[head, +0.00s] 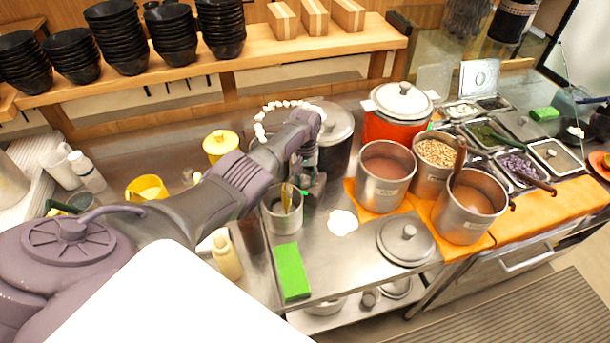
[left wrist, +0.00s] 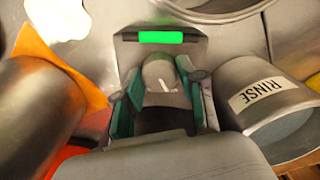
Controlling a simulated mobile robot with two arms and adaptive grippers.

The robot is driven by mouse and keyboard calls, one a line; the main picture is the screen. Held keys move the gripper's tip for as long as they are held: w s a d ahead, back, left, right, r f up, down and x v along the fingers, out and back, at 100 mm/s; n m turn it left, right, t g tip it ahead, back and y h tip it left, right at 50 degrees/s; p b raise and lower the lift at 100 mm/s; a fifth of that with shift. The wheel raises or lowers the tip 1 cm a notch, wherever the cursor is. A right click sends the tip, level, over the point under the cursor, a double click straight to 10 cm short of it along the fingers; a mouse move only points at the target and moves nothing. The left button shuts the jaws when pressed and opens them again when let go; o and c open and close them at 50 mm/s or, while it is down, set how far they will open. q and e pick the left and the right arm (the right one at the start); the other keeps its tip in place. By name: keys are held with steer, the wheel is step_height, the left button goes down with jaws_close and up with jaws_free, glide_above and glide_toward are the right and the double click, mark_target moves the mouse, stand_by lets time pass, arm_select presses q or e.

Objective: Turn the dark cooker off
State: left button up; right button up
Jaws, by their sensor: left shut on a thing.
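The dark cooker (head: 338,158) stands at the back of the steel counter with a steel lid on it, partly hidden behind my left arm. My left gripper (head: 312,186) is at its front, low down. In the left wrist view, the gripper's teal-padded fingers (left wrist: 160,92) are on both sides of a grey knob (left wrist: 160,72) with a white mark, shut on it. A lit green display (left wrist: 163,37) shows on the panel beside the knob. My right gripper is not in view.
A steel can marked RINSE (left wrist: 265,100) stands close beside the gripper; it also shows in the head view (head: 283,216). The red cooker (head: 393,127) stands to the right. Steel pots (head: 386,182) on orange cloth are further right. A green sponge (head: 291,272) lies in front.

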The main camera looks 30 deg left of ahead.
mark_target(305, 179)
arm_select(q)
steer(key=n, duration=0.4)
steer(key=shift+n+p, duration=0.3)
steer(key=shift+n, duration=1.6)
steer(key=o, duration=1.2)
steer(key=shift+c, duration=0.2)
step_height(305, 179, up, 12)
